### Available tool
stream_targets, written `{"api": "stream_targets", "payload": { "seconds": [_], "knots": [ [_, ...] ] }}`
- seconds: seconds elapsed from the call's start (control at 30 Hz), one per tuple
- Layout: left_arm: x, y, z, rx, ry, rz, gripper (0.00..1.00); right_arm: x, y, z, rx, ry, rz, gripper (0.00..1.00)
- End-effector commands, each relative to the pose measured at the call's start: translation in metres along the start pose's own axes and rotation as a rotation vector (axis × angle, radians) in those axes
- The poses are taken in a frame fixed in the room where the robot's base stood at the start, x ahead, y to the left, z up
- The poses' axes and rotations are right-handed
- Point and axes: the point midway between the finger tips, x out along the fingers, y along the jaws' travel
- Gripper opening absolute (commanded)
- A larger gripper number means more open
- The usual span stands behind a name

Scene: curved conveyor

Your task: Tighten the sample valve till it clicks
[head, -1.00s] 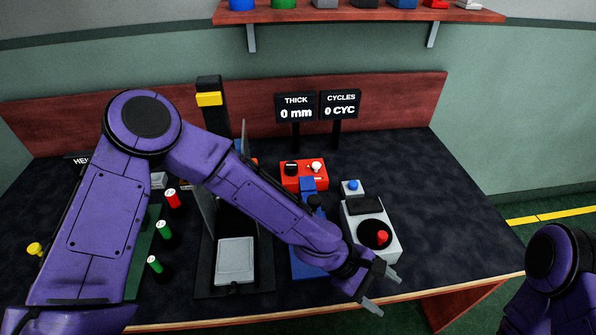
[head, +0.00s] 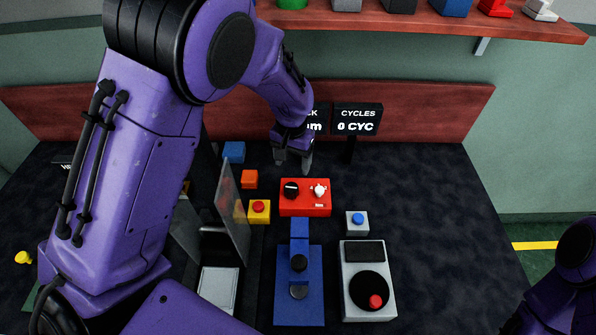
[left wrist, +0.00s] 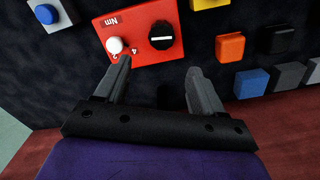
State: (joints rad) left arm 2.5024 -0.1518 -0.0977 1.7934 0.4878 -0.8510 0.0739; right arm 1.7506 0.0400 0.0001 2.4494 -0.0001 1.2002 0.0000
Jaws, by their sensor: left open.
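A red box (head: 305,208) on the table carries a black knob (head: 291,190) with a white line and a white knob (head: 319,190). No label names the sample valve. In the left wrist view the red box (left wrist: 183,18) reads "Nm", with small numerals by its white knob (left wrist: 115,46); its black knob (left wrist: 161,35) shows to the right. My left gripper (head: 293,166) is open and empty behind the red box. In the left wrist view its fingertips (left wrist: 158,72) point toward the box, one near the white knob. My right arm shows at lower right; its gripper is out of view.
A yellow box with a red button (head: 259,217), an orange block (head: 249,179) and a blue block (head: 234,152) lie left. In front stand a blue fixture (head: 283,300) and a grey crank box (head: 351,310). Display signs (head: 357,120) stand behind. The right table is clear.

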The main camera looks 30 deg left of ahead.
Motion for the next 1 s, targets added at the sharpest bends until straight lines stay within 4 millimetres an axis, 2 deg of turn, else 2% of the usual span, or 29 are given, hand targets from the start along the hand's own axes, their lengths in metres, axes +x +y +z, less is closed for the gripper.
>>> {"api": "stream_targets", "payload": {
  "seconds": [0.3,0.4,0.53,0.8,0.83,0.9,1.0],
  "knots": [
    [0.069,-0.002,0.003,-0.011,-0.006,0.003,0.69,-0.007,0.001,-0.002,-0.001,-0.002,0.001,0.43],
    [0.086,-0.002,0.002,-0.010,-0.003,0.004,0.69,-0.009,0.001,-0.003,0.000,-0.001,0.001,0.43],
    [0.099,-0.001,0.002,-0.008,-0.001,0.005,0.69,-0.009,0.001,-0.004,0.000,-0.001,0.001,0.43],
    [0.102,0.000,0.001,-0.008,0.001,0.006,0.69,-0.009,0.001,-0.003,0.000,-0.001,0.001,0.43],
    [0.102,0.000,0.001,-0.008,0.001,0.006,0.62,-0.009,0.001,-0.003,0.000,-0.001,0.001,0.43],
    [0.102,0.000,0.001,-0.008,0.001,0.006,0.39,-0.009,0.001,-0.003,0.000,-0.001,0.001,0.43],
    [0.102,0.001,0.001,-0.008,0.001,0.006,0.12,-0.009,0.001,-0.003,0.000,-0.001,0.001,0.43]
  ]
}}
